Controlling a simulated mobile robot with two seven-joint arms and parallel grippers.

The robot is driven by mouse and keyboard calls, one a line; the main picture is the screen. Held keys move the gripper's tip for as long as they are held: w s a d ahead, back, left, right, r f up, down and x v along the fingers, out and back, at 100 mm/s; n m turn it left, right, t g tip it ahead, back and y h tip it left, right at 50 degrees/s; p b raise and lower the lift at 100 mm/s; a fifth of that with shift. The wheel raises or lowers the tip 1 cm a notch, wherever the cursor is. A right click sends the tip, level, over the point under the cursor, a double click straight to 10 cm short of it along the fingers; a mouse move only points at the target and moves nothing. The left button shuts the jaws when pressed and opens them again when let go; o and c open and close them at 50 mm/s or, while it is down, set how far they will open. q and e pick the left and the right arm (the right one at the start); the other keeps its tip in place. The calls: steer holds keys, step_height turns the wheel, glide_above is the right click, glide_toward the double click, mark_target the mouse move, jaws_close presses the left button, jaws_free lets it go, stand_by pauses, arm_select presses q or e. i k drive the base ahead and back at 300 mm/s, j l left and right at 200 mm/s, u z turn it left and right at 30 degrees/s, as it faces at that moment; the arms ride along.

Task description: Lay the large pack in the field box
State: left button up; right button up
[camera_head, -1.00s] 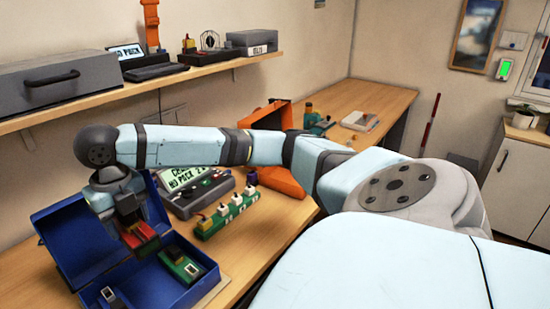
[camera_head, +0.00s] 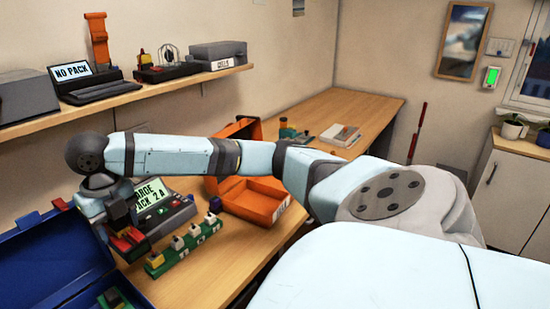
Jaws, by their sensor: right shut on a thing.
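My right gripper (camera_head: 122,236) is shut on a red and dark block (camera_head: 131,244), which may be the large pack. It holds the block right of the open blue case, just left of the green strip and in front of the charger; its height above the table is hard to tell. An open orange box (camera_head: 250,200) with a white label on its front right stands further right. Its visible floor is empty. I cannot read its label, so I cannot tell for sure which box is the field box. My left gripper is not in view.
The blue case (camera_head: 45,262) lies at the lower left, partly out of frame, with a green and dark piece (camera_head: 112,298) in it. A charger with a lit screen (camera_head: 150,200) and a green strip with several plugs (camera_head: 185,248) lie between it and the orange box. A shelf (camera_head: 160,90) hangs above.

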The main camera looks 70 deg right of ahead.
mark_target(257, 207)
steer(key=k+l, duration=0.1)
steer(key=l, duration=0.3)
steer(key=k+l, duration=0.1)
steer(key=l, duration=0.3)
steer(key=k+l, duration=0.1)
steer(key=l, duration=0.3)
steer(key=k+l, duration=0.1)
steer(key=l, duration=0.25)
steer(key=k+l, duration=0.15)
steer(key=l, duration=0.25)
